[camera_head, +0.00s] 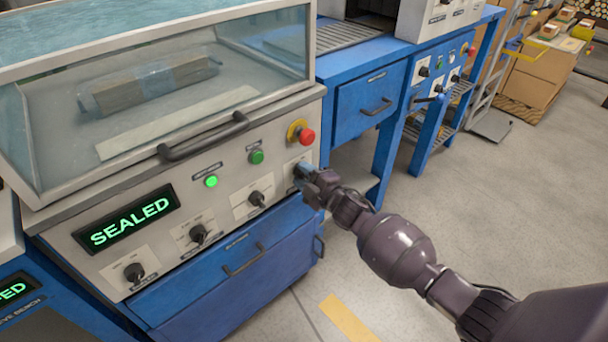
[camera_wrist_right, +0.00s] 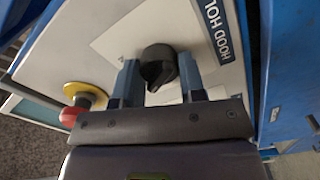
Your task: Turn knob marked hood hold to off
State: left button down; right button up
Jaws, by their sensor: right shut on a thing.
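The hood hold knob (camera_wrist_right: 158,66) is black and sits on a white plate labelled "HOOD HOL…" in the right wrist view. My right gripper (camera_wrist_right: 158,75) has a blue finger on each side of the knob and is shut on it. In the head view my right gripper (camera_head: 306,174) is at the right end of the machine's front panel and hides the knob. Which way the knob points is hard to tell. My left gripper is not in view.
The panel has a green "SEALED" display (camera_head: 129,220), other black knobs (camera_head: 257,198), a lit green button (camera_head: 211,181) and a red emergency stop (camera_head: 306,136). A clear hood with a handle (camera_head: 203,138) stands above. Open floor lies to the right.

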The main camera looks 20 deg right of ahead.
dwell(0.5)
jog(key=o, duration=0.9)
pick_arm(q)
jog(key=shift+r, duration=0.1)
pick_arm(e)
jog(key=shift+s+d+r, duration=0.1)
jog(key=shift+s+d, duration=0.1)
jog(key=shift+s, duration=0.25)
pick_arm(q)
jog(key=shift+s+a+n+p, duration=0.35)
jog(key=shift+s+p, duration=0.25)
jog(key=shift+p, duration=0.6)
pick_arm(e)
jog(key=shift+v, duration=4.95)
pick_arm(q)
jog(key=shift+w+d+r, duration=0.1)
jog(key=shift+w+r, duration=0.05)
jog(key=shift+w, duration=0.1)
